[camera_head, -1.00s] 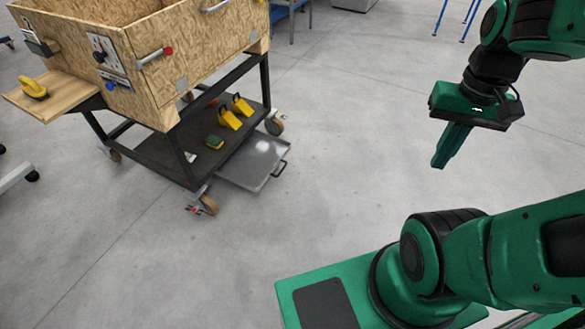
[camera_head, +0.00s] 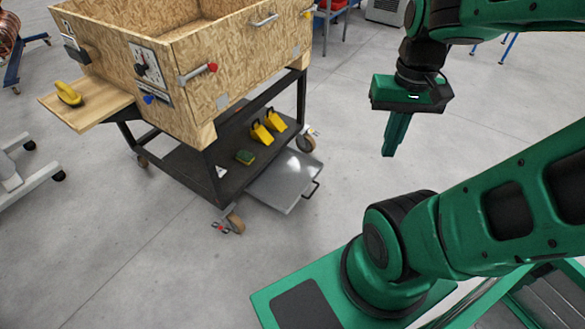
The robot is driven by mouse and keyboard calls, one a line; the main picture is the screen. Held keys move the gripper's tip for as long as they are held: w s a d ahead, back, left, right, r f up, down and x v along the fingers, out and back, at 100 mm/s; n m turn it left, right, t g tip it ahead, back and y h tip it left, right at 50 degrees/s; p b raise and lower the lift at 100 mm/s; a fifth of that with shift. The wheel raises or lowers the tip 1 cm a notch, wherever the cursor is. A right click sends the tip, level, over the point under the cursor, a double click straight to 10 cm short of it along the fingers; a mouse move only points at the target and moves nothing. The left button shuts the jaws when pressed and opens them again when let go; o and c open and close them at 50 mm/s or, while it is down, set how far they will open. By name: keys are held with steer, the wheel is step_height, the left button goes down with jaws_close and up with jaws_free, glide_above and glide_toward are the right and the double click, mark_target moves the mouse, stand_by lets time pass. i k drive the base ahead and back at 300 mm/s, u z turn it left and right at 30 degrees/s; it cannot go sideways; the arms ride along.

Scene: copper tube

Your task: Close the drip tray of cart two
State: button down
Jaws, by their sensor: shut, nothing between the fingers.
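The drip tray (camera_head: 282,184) is a flat grey metal tray under the lower shelf of a black cart (camera_head: 176,166). It sticks out to the right of the cart, pulled open, with a dark handle (camera_head: 312,189) on its outer edge. No label that reads cart two can be made out. My gripper (camera_head: 391,153) is green, shut and empty. It points down in the air to the right of the tray, apart from the handle.
A side board (camera_head: 92,106) holds a yellow object (camera_head: 68,92). Floor between tray and gripper is clear.

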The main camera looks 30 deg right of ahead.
mark_target(284, 178)
steer(key=z, duration=0.25)
steer(key=i, duration=1.1)
steer(key=z, duration=0.6)
